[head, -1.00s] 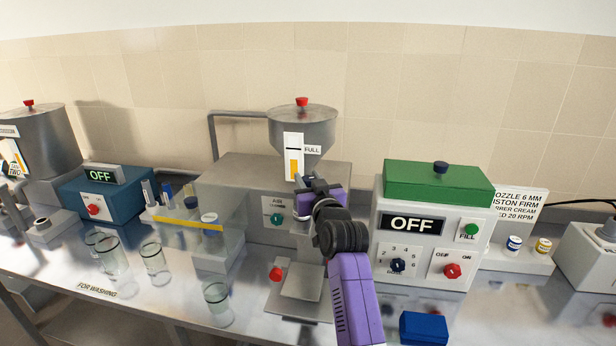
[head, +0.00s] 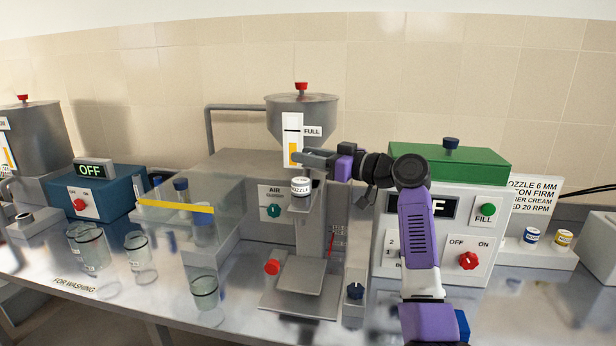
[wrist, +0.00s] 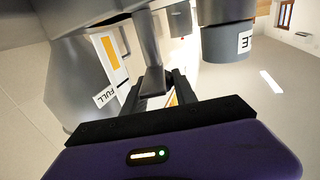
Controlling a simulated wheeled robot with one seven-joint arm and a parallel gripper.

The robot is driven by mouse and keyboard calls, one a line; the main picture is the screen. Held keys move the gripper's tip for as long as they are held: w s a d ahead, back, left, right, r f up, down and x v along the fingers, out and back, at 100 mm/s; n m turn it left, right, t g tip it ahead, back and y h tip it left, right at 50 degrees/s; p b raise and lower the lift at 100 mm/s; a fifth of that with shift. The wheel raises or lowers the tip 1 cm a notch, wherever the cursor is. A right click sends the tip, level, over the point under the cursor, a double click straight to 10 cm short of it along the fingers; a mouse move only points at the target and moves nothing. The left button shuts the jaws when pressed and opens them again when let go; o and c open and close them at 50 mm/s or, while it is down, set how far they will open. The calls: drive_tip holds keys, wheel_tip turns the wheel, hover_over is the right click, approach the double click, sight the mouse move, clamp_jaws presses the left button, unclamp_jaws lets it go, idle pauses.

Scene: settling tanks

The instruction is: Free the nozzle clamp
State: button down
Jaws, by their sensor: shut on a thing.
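The filling machine has a steel hopper (head: 301,115) marked FULL, with a nozzle (head: 301,187) under it carrying a white label. My gripper (head: 328,161) is beside the nozzle's upper right, below the FULL label, reaching in from the right. It is shut on a grey bar (head: 310,157), which looks like the clamp's lever. In the wrist view the same bar (wrist: 152,80) runs down between my dark fingers (wrist: 160,95). A labelled grey cylinder (wrist: 230,42), probably the nozzle, is to the right of the bar and apart from my fingers. The clamp's joint is not clear.
A control box with a green top (head: 448,165) stands close right of the machine, behind my arm. A clear guard with a yellow edge (head: 175,206) and several glass jars (head: 204,292) are at left. A steel plate (head: 302,272) lies below the nozzle.

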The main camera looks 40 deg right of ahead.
drive_tip(key=n+g+y+b, duration=0.1)
drive_tip(key=y+b, duration=0.1)
drive_tip(key=shift+n+y, duration=0.3)
drive_tip(key=shift+n, duration=0.1)
drive_tip(key=shift+w+n+g+y+b, duration=0.1)
drive_tip(key=shift+n+g+y+b, duration=0.25)
drive_tip(key=shift+y+b, duration=0.3)
drive_tip(key=shift+a+r, duration=0.1)
drive_tip(key=shift+r, duration=0.1)
drive_tip(key=c, duration=1)
unclamp_jaws()
drive_tip(key=shift+f, duration=0.1)
drive_tip(key=b+v, duration=0.1)
drive_tip(key=v, duration=0.7)
drive_tip(key=shift+w, duration=0.1)
